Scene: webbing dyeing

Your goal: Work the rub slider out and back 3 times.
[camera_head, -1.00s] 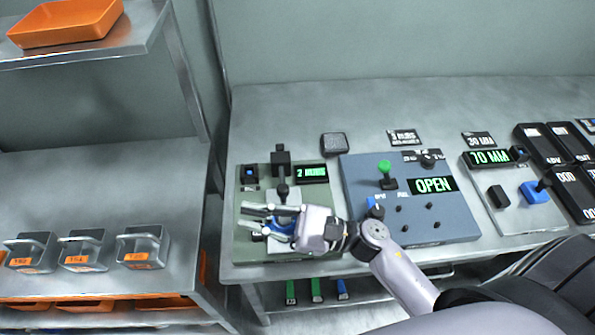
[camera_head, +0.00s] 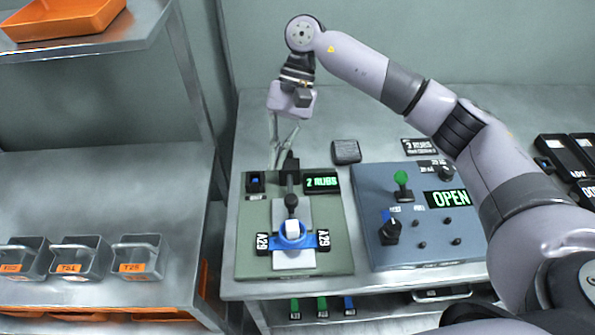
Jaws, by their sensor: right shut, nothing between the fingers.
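The rub slider is a dark rod with a round black knob (camera_head: 291,200) on a green-grey base panel (camera_head: 335,235). A dark post (camera_head: 290,163) stands at its back end. In front of the knob, a white piece with a blue ring (camera_head: 291,236) sits on a blue strip between black A29 tags. The display (camera_head: 322,182) reads "2 RUBS". My right gripper (camera_head: 281,158) is shut and empty, pointing down by the post at the back of the panel. I cannot tell whether it touches the post. My left gripper is not in view.
A blue-grey control box (camera_head: 420,235) with a green knob and an "OPEN" display stands to the right. Metal bins (camera_head: 137,256) stand on the left shelf. My right arm crosses above the bench's right side.

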